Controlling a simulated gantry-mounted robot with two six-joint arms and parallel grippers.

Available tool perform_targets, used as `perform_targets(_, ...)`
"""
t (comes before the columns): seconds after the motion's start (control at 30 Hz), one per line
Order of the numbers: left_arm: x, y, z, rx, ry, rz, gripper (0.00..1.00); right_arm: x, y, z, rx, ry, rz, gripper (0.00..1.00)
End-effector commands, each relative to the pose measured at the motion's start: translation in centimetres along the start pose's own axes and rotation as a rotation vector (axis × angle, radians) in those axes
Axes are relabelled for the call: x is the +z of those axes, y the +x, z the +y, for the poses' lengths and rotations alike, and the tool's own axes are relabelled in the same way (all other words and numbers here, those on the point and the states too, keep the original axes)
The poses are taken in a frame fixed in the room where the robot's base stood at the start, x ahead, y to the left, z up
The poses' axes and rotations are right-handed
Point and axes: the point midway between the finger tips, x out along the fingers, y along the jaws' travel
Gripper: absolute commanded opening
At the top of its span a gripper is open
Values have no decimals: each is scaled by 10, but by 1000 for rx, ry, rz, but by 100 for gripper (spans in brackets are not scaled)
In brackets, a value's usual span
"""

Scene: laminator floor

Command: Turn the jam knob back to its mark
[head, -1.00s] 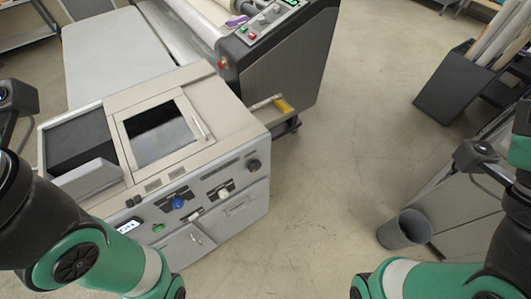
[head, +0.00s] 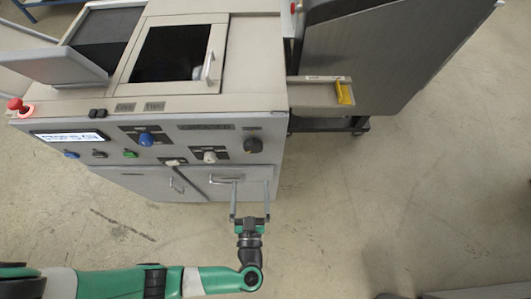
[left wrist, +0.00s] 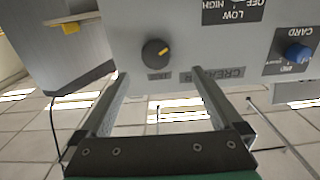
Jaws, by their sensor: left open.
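The black knob (head: 252,145) sits at the right end of the machine's front panel, and I take it as the jam knob. My left gripper (head: 250,184) is open and empty, in front of the panel and just below the knob in the head view. In the left wrist view its fingertips (left wrist: 160,75) lie either side of the knob's line, with the knob beyond them, apparently untouched. My right gripper is out of view.
A white knob (head: 209,156) and a blue knob (head: 146,139) share the panel. A red button (head: 15,104) is at its left end. Cabinet doors with handles (head: 177,185) lie below. A tray with a yellow item (head: 344,93) juts out at right. The floor in front is open.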

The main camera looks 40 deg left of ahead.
Motion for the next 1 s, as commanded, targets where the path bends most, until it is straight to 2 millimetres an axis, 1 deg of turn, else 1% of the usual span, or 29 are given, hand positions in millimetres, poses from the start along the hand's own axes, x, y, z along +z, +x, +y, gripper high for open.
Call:
perform_targets(0.03,0,-2,4,9,-6,1,100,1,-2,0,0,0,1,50)
perform_targets(0.13,-3,-1,4,9,-9,2,100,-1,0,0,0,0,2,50)
perform_targets(0.23,-3,6,5,7,-10,2,100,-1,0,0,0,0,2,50)
perform_targets(0.37,-4,28,4,1,-12,3,100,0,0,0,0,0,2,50)
perform_targets(0.6,-3,83,5,2,-14,4,100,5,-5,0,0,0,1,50)
perform_targets(0.7,-3,100,5,4,-14,3,100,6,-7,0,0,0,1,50)
perform_targets(0.83,-4,112,6,6,-14,3,100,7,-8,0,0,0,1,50)
perform_targets(1.0,-4,115,6,9,-13,3,100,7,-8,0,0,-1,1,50)
